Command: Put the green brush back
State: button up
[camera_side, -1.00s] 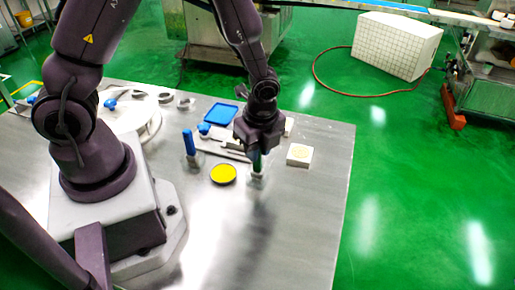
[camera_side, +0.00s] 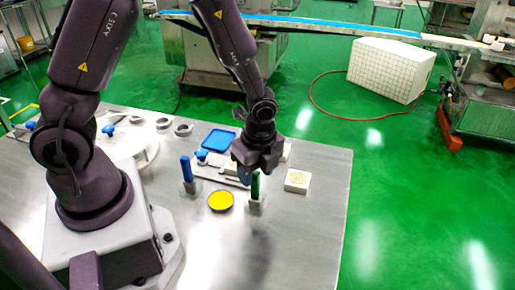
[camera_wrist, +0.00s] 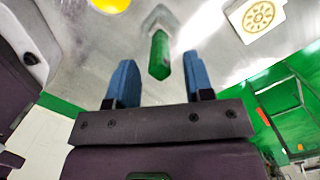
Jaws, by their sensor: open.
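The green brush (camera_side: 256,187) stands upright in a small grey holder (camera_side: 254,206) on the metal table, right of the yellow dish. In the wrist view its green handle (camera_wrist: 159,56) points toward me, with the grey holder (camera_wrist: 160,22) beyond it. My gripper (camera_side: 252,172) is just above and behind the brush in the side view. In the wrist view the blue fingers of my gripper (camera_wrist: 158,60) are apart, with the handle end in line with the gap between them. Gaps show on both sides, and neither finger touches the handle.
A blue brush (camera_side: 186,169) stands upright to the left. A yellow dish (camera_side: 220,201) lies between the two brushes. A white block with a round pattern (camera_side: 297,181) is at right, and a blue tray (camera_side: 218,139) lies behind. The table front is clear.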

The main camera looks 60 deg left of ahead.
jog(key=s+r+n+t, duration=0.25)
jog(key=r+n, duration=0.35)
jog(key=r, duration=1.2)
jog(key=s+r+n+t+h, duration=0.1)
jog(key=s+r+n+t, duration=0.2)
jog(key=s+r+n, duration=0.3)
jog(key=s+n, duration=0.2)
jog(key=n, duration=0.2)
jog(key=shift+s+r, duration=0.2)
jog(key=shift+r, duration=0.2)
jog(key=shift+o, duration=0.2)
jog(key=shift+a, duration=0.1)
